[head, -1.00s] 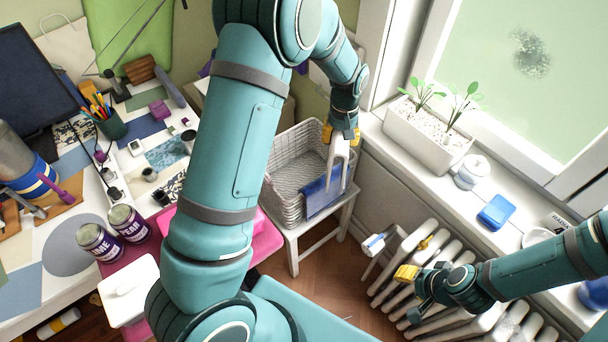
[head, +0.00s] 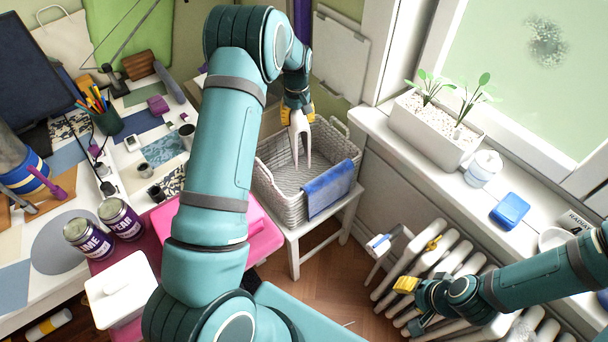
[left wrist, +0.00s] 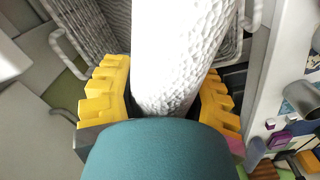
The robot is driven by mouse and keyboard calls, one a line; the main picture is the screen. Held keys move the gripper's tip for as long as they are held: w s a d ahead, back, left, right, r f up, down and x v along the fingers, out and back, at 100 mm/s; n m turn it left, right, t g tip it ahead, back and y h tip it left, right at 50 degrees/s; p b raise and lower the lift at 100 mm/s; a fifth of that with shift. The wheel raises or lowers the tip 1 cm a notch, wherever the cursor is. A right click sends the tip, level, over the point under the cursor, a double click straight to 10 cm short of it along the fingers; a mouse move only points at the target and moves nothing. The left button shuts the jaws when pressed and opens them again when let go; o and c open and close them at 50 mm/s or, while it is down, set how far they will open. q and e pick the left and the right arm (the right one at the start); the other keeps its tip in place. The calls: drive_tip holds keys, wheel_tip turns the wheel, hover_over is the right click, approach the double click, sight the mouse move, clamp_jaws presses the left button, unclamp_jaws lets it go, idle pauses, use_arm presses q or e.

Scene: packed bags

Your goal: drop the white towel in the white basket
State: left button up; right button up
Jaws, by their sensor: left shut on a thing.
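The white towel (head: 299,138) hangs folded from my left gripper (head: 297,112), which is shut on it. In the left wrist view the textured white towel (left wrist: 180,50) sits between the yellow fingers of the left gripper (left wrist: 168,105). The white basket (head: 290,207) is a wicker one on a white stand. The towel hangs over the basket's opening in the head view; its lower end appears inside or just above the basket, I cannot tell which. My right gripper (head: 408,305) is over the radiator, with its fingers apart and nothing between them.
A blue cloth (head: 330,190) hangs over the basket's front rim. The windowsill on the right holds a white planter (head: 435,130) and a blue box (head: 509,210). A cluttered desk is at left, with a pink box (head: 245,235) between it and the basket. A white radiator (head: 440,260) stands below the sill.

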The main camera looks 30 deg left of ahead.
use_arm(q)
wheel_tip(320, 180, down, 5)
drive_tip(key=b, duration=0.2)
drive_tip(key=shift+r+b, duration=0.1)
drive_tip(key=shift+b, duration=0.3)
drive_tip(key=o, duration=1.3)
drive_tip(key=shift+o, duration=0.2)
drive_tip(key=shift+r, duration=0.1)
wheel_tip(320, 180, up, 12)
